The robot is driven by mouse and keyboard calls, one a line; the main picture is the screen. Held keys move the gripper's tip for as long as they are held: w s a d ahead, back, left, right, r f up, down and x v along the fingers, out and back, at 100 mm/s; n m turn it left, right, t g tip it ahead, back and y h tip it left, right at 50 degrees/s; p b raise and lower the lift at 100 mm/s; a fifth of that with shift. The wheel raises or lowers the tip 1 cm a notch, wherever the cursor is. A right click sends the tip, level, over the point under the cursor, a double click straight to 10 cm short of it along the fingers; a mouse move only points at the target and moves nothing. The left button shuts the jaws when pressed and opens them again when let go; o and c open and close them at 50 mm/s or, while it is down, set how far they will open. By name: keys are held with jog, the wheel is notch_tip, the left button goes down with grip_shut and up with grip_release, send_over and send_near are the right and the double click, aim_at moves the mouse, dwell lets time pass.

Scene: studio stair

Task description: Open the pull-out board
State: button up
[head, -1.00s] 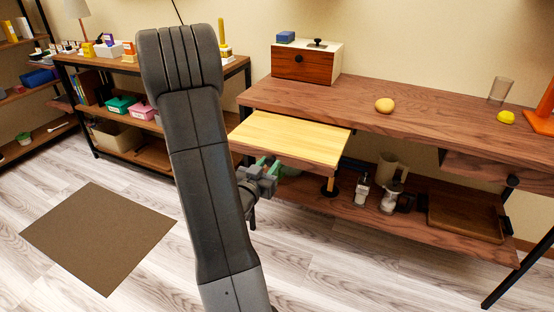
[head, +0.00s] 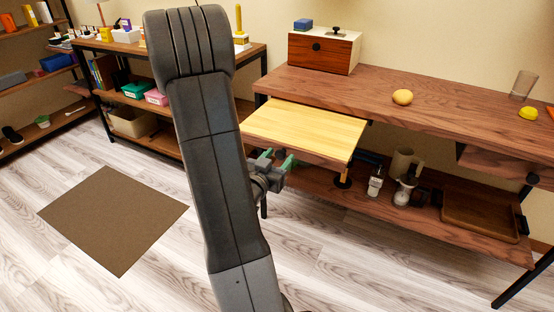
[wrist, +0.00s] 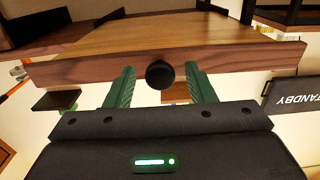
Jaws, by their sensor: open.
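The pull-out board (head: 305,127), with a pale yellow wood top and a darker front edge, sticks out well from under the desktop in the head view. In the wrist view its brown front face (wrist: 245,60) spans the picture, with a round black knob (wrist: 160,75) at the middle. My gripper (head: 279,157) is at the board's front edge, open. Its two green fingers stand on either side of the knob, with a visible gap on each side. The knob is hidden in the head view.
The desktop (head: 440,108) carries a wooden box (head: 322,52), a yellow-orange round object (head: 402,97) and a glass (head: 523,85). The lower shelf holds a mug (head: 401,164), jars and a wooden tray (head: 480,216). A brown mat (head: 113,218) lies on open floor at left.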

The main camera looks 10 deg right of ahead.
jog(key=shift+s, duration=0.1)
jog(key=v, duration=1.3)
jog(key=shift+s+a+p, duration=0.25)
jog(key=shift+p, duration=0.05)
jog(key=shift+b+x, duration=0.3)
jog(key=shift+x, duration=6.65)
